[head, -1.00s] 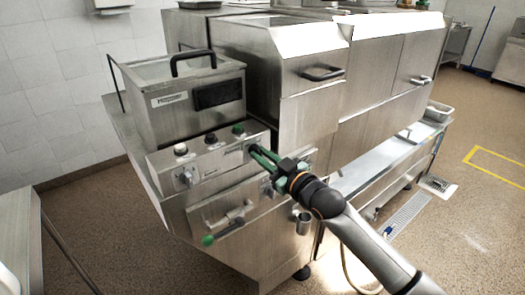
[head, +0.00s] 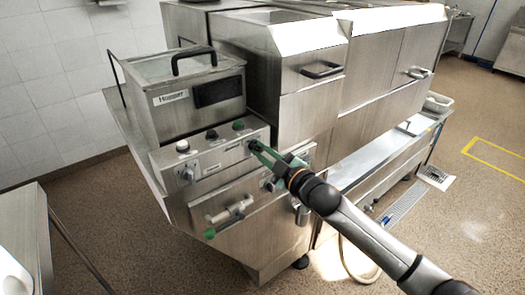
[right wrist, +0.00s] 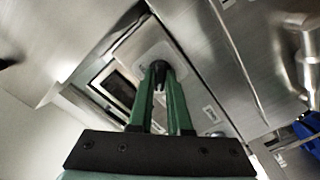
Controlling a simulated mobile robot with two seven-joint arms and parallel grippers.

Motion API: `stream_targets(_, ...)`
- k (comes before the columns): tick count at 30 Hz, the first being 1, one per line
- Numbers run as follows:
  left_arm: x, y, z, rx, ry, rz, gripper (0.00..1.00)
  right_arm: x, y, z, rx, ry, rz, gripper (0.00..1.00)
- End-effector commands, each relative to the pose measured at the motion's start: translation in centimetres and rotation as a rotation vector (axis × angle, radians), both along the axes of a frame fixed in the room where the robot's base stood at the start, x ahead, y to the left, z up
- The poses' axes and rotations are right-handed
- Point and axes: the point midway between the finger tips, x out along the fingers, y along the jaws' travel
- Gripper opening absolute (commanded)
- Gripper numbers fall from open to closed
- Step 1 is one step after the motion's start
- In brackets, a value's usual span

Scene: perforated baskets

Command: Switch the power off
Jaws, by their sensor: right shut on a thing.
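The steel control panel (head: 215,160) is on the front of the fryer-like machine. On its upper face are a white knob (head: 182,146), a black knob (head: 211,135) and a green knob (head: 238,125). A silver knob (head: 188,173) is at the left of its front face. My right gripper (head: 254,146) reaches the right end of that face. In the right wrist view, its green fingers (right wrist: 160,88) are shut on a small dark knob (right wrist: 158,68) on a light plate. The fingers partly hide this knob, and its setting cannot be read. My left gripper is not in view.
Below the panel is a valve with a green handle (head: 210,232). Larger steel cabinets (head: 300,95) rise close to the right. A steel table edge (head: 45,240) is at lower left; open floor lies between.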

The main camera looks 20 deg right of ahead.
Motion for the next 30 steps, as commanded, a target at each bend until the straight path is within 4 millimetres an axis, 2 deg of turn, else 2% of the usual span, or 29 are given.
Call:
stream_targets(10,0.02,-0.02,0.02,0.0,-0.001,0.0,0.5,-0.01,0.03,-0.03,-0.008,-0.003,0.0,0.0)
stream_targets(11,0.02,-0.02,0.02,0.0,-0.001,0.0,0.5,-0.02,0.02,-0.03,-0.007,-0.003,0.001,0.17)
stream_targets(19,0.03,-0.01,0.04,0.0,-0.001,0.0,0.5,0.0,0.01,0.0,-0.006,-0.002,0.0,0.46)
stream_targets(26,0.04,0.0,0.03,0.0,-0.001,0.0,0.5,-0.04,-0.01,-0.01,-0.005,-0.002,0.0,0.46)
stream_targets(30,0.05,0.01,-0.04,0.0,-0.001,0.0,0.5,-0.69,-0.27,-0.11,-0.005,0.0,0.0,0.46)
